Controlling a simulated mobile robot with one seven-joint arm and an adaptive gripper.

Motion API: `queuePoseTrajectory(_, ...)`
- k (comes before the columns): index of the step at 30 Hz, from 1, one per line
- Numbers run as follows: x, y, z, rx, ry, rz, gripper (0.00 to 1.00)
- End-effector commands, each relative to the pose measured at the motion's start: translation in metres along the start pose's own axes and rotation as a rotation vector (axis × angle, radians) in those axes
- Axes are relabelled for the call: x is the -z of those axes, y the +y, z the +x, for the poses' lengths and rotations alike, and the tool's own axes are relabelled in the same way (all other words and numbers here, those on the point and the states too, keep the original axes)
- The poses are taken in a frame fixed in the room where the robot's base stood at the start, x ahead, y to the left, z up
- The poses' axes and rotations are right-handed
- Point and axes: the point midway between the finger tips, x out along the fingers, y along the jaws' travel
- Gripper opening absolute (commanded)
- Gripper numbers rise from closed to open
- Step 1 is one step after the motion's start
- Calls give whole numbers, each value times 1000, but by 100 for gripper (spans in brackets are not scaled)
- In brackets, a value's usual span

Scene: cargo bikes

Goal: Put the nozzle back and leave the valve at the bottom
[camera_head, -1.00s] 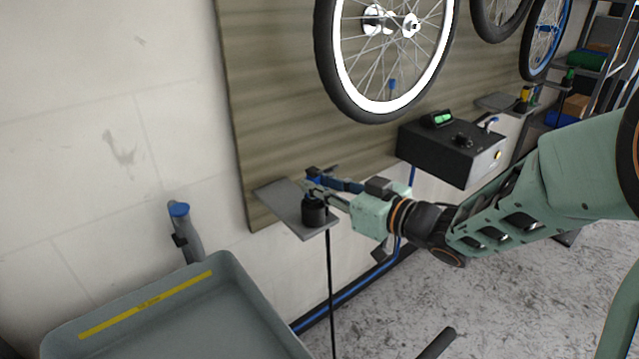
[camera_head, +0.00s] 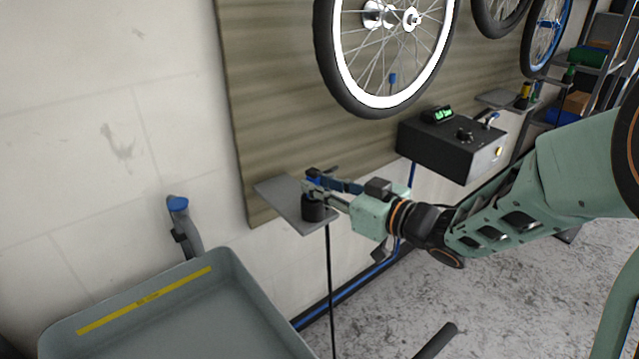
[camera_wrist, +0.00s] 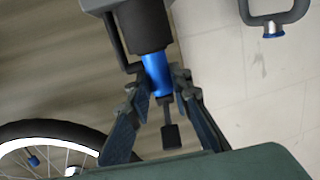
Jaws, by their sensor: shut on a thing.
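The nozzle (camera_wrist: 156,72) has a blue collar and a black body, and a small black lever shows below it in the wrist view. My gripper (camera_head: 316,189) is shut on its blue part; the fingers (camera_wrist: 163,90) lie on both sides of it. The nozzle is at a black cup-shaped holder (camera_head: 314,208) on a small grey shelf (camera_head: 283,200); my fingers partly hide how deep it sits. The valve (camera_head: 392,79), with a blue cap, is at the bottom of the white-rimmed wheel (camera_head: 386,102). It also shows in the wrist view (camera_wrist: 33,160).
A black box (camera_head: 450,148) with a green display and a knob is on the wooden panel, right of my gripper. A grey tray (camera_head: 150,314) is at lower left. A blue-tipped grey handle (camera_head: 180,215) stands by the wall. A black hose hangs below the shelf.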

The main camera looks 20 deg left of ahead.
Motion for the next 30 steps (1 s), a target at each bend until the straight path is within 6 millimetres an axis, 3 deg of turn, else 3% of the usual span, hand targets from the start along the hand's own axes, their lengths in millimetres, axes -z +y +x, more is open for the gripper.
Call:
queuePoseTrajectory(10, -3, 0, 0, 0, 1, -1, 0)
queuePoseTrajectory(11, -3, 0, 0, 0, 1, -1, 21)
queuePoseTrajectory(16, -3, 0, 0, 0, 1, -1, 40)
queuePoseTrajectory(30, -3, 0, 0, 0, 0, 0, 44)
